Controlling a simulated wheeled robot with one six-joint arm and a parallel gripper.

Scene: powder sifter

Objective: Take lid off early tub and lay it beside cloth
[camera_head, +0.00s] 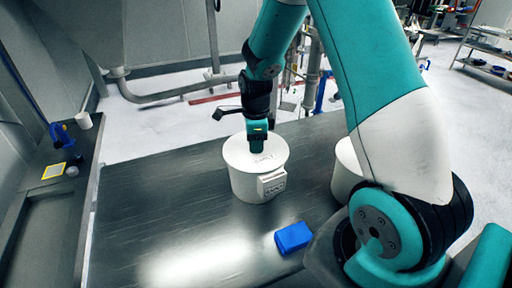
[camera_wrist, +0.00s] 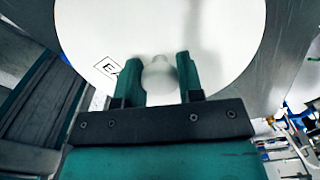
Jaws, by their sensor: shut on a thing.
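The early tub (camera_head: 247,188) is a white round tub with an "EARLY" label on its front, standing upright on the metal table. Its white lid (camera_head: 237,157) is on top, with lettering on it. It fills the upper part of the wrist view (camera_wrist: 220,40). My gripper (camera_head: 258,150) points down at the lid's middle and is shut on the lid's round knob (camera_wrist: 157,75), a finger on each side. The lid looks seated on the tub; no gap shows. The blue folded cloth (camera_head: 293,237) lies on the table, in front and to the right of the tub.
A second white tub (camera_head: 346,170) stands to the right, partly hidden behind my arm. The metal table (camera_head: 140,215) is bare left of the early tub and left of the cloth. A side counter at far left holds a white cup (camera_head: 84,120) and a blue item (camera_head: 60,135).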

